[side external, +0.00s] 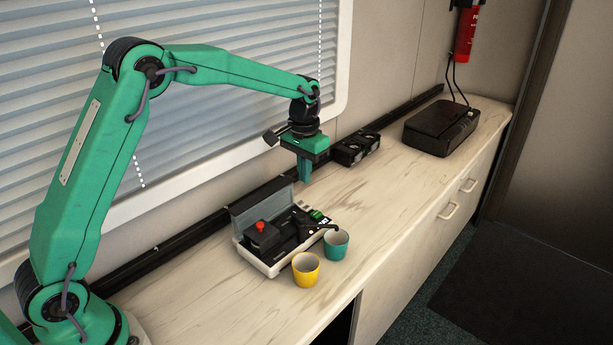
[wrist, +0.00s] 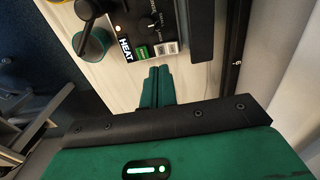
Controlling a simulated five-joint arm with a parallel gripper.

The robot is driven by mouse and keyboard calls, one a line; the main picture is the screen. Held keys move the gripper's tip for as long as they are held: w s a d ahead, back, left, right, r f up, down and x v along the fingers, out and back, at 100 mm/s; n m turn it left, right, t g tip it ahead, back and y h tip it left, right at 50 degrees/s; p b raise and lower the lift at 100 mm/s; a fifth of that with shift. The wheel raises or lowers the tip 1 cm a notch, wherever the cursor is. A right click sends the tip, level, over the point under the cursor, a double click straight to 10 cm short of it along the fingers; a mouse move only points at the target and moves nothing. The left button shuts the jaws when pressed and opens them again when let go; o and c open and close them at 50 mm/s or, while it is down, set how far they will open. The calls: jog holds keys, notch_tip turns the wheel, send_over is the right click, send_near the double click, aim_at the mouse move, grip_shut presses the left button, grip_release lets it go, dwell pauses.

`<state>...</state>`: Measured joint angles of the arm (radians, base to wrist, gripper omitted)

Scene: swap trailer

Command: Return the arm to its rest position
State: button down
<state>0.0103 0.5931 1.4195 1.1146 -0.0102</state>
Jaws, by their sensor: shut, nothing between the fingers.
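My gripper (side external: 305,170) is green and hangs from my bent arm above the counter, pointing down. It is behind and to the right of the open control case (side external: 272,262). In the wrist view my gripper's fingers (wrist: 157,82) are pressed together with nothing between them. They look clear of everything around them.
The case has a red button (side external: 260,226) and a black lever (side external: 318,227). A yellow cup (side external: 305,269) and a teal cup (side external: 336,243) stand before it. A black twin-dial unit (side external: 355,149) is close behind my gripper. A black box (side external: 440,128) sits far right.

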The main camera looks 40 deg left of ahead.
jog(key=s+r+t, duration=0.3)
jog(key=s+r, duration=1)
jog(key=s, duration=0.2)
jog(key=s+f+t, duration=0.1)
jog(key=s+t, duration=0.1)
jog(key=s, duration=1.4)
jog(key=shift+s+a+f, duration=0.15)
jog(key=shift+a+f, duration=0.15)
jog(key=shift+f, duration=0.05)
